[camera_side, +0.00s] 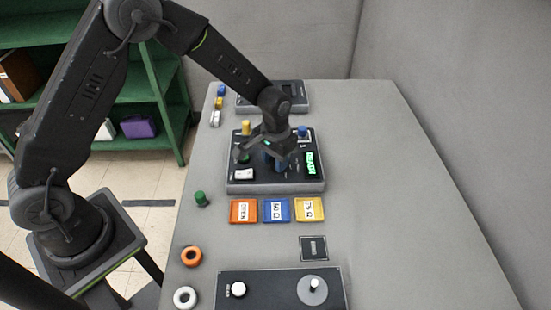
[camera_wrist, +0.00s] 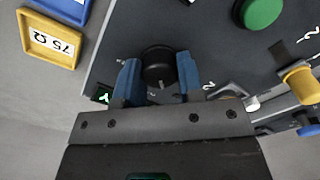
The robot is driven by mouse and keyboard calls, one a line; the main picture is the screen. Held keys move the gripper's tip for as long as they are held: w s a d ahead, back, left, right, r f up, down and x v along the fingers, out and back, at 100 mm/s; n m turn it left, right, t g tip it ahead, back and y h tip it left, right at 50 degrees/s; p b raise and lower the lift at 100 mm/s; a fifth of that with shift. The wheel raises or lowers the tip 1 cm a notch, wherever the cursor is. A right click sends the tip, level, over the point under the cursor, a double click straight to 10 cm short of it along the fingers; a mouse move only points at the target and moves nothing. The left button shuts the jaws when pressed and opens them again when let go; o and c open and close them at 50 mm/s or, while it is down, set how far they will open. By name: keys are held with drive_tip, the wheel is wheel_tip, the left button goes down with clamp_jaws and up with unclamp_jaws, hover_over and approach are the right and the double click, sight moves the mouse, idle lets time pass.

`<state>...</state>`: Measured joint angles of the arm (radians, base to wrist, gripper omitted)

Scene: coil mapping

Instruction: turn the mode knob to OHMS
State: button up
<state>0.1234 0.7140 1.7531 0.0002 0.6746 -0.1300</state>
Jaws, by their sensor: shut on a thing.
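The black round mode knob (camera_wrist: 158,68) sits on a dark panel, between the two blue fingers of my gripper (camera_wrist: 158,78) in the wrist view. A light pointer mark shows on the knob's near side. My gripper is shut on the knob. In the side view my gripper (camera_side: 276,160) reaches down over the dark instrument box (camera_side: 290,187) and hides the knob. Labels around the knob are mostly covered or too small to read, so its setting cannot be told. A green display (camera_side: 311,163) on the box's right reads what looks like READY.
A green button (camera_wrist: 262,12) and a yellow post (camera_wrist: 301,84) stand near the fingers. Orange (camera_side: 243,211), blue (camera_side: 276,211) and yellow (camera_side: 309,210) labelled trays lie before the box. A second panel (camera_side: 260,290) is at the front. The table's right side is clear.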

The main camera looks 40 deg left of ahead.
idle(0.4)
drive_tip(key=o, duration=0.9)
wheel_tip(320, 180, up, 14)
drive_tip(key=shift+f, duration=0.1)
